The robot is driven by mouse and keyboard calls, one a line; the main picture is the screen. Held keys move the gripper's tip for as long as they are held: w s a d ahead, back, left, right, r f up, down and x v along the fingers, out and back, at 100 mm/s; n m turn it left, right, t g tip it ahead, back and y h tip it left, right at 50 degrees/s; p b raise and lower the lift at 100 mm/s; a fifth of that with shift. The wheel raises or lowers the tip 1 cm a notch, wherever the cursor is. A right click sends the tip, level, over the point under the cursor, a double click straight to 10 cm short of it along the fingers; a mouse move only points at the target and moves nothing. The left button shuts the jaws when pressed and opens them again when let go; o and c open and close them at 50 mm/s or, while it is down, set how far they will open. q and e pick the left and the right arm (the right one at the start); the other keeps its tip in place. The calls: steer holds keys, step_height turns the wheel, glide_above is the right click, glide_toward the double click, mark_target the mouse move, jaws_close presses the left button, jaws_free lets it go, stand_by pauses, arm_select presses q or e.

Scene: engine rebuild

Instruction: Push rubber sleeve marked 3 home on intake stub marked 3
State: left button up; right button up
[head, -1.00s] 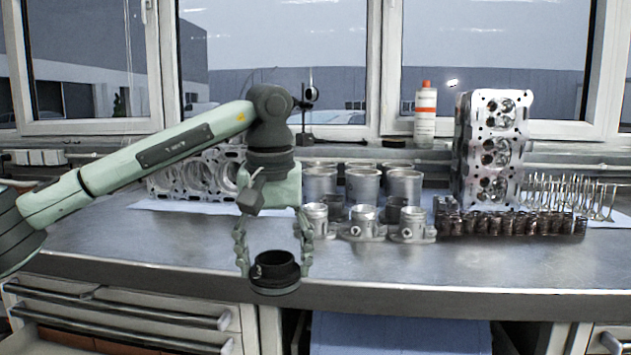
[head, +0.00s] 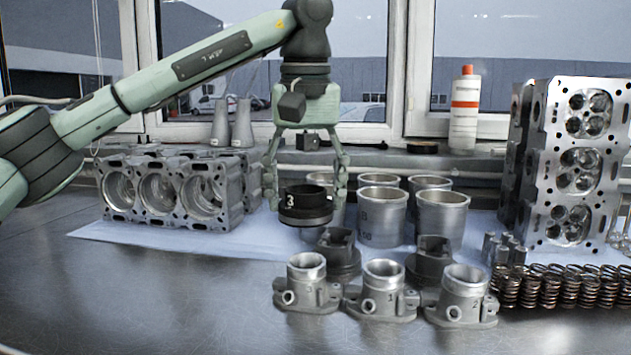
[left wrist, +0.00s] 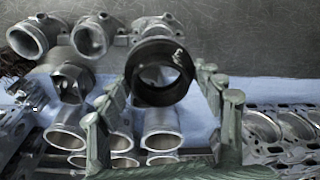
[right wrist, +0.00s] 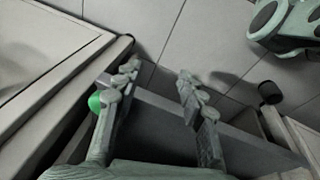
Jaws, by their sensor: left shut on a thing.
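The black rubber sleeve (head: 310,203) bears a white 3 and is held upright between the fingers of my left gripper (head: 306,190), which is shut on it. It also shows in the left wrist view (left wrist: 137,88), its bore open. The sleeve is in the air, apart from the stubs. The intake stub marked 3 (head: 307,288) stands on the bench, leftmost of three metal stubs, below the sleeve in the head view. Its mark is small. Stubs marked 1 (head: 385,300) and 2 (head: 466,308) stand to its right. My right gripper (right wrist: 158,76) is open and empty.
Dark pistons (head: 338,258) and cylinder liners (head: 382,220) stand close behind the stubs. An engine block (head: 170,195) is left, a cylinder head (head: 570,160) and springs (head: 540,288) right. The bench (head: 160,300) is clear at front left. My right gripper is above the floor beside a cabinet (right wrist: 45,60).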

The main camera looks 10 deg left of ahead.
arm_select(q)
steer(key=shift+w, duration=0.15)
steer(key=shift+s+f, duration=0.25)
steer(key=shift+f, duration=2.05)
steer(key=shift+w, duration=0.1)
steer(key=shift+f, duration=0.15)
arm_select(e)
steer(key=shift+s, duration=0.35)
arm_select(q)
steer(key=shift+f, duration=0.7)
arm_select(e)
steer(key=shift+w+f, duration=0.15)
steer(key=shift+f, duration=0.05)
arm_select(q)
steer(key=shift+f, duration=0.25)
arm_select(e)
steer(key=shift+f, duration=0.1)
